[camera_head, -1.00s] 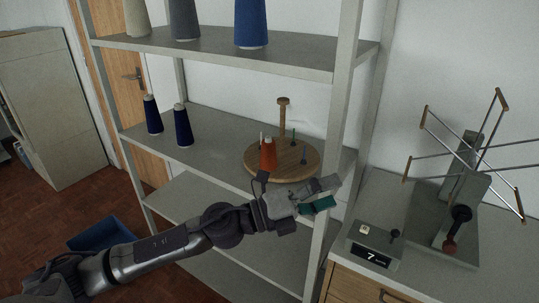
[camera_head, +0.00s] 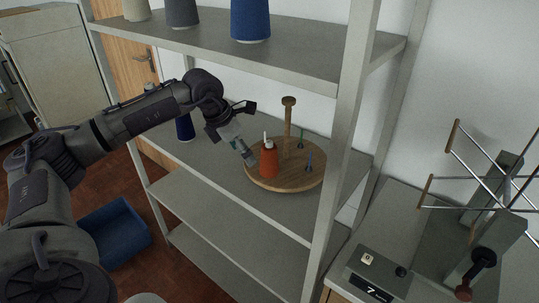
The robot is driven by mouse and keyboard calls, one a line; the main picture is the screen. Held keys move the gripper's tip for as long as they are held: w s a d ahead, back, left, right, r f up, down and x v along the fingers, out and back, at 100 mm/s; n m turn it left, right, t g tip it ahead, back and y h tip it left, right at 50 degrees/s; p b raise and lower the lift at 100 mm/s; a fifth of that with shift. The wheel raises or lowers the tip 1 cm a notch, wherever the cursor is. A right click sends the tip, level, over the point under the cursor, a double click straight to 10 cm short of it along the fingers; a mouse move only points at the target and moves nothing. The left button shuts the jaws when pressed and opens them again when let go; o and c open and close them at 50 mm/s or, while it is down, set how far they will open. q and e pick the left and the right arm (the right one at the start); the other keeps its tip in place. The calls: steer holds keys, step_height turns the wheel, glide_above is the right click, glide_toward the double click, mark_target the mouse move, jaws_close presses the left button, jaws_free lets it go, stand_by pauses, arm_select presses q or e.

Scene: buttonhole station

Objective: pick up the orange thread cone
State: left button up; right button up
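The orange thread cone (camera_head: 269,162) stands upright near the front left of a round wooden stand (camera_head: 303,183) on the middle shelf. A pale tip shows above the cone. My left gripper (camera_head: 251,160) reaches in from the left above the shelf. Its grey fingers point down and right, with the tips just left of the cone. I cannot tell whether they touch it or how far apart they are. My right gripper is not in view.
The stand has a tall wooden post (camera_head: 288,125) and thin coloured pegs. A dark blue cone (camera_head: 185,128) is partly hidden behind my arm. The upper shelf (camera_head: 310,64) and the front upright (camera_head: 343,140) bound the space.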

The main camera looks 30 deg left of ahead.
mark_target(269, 150)
arm_select(q)
steer(key=w, duration=0.1)
steer(key=w+d, duration=0.1)
steer(key=w+p, duration=0.1)
steer(key=shift+w+d, duration=0.3)
steer(key=shift+w, duration=0.1)
steer(key=shift+w+d+r+p, duration=0.1)
steer(key=shift+w+d+p, duration=0.25)
steer(key=shift+w, duration=0.25)
steer(key=shift+w+d+p, duration=0.25)
steer(key=shift+w+p, duration=0.05)
steer(key=shift+w, duration=0.3)
steer(key=p+x, duration=0.1)
steer(key=x, duration=0.2)
steer(key=shift+w+p, duration=0.25)
steer(key=shift+p, duration=0.05)
steer(key=shift+s+f, duration=0.2)
steer(key=shift+f, duration=0.05)
steer(key=shift+w, duration=0.1)
steer(key=c, duration=1.3)
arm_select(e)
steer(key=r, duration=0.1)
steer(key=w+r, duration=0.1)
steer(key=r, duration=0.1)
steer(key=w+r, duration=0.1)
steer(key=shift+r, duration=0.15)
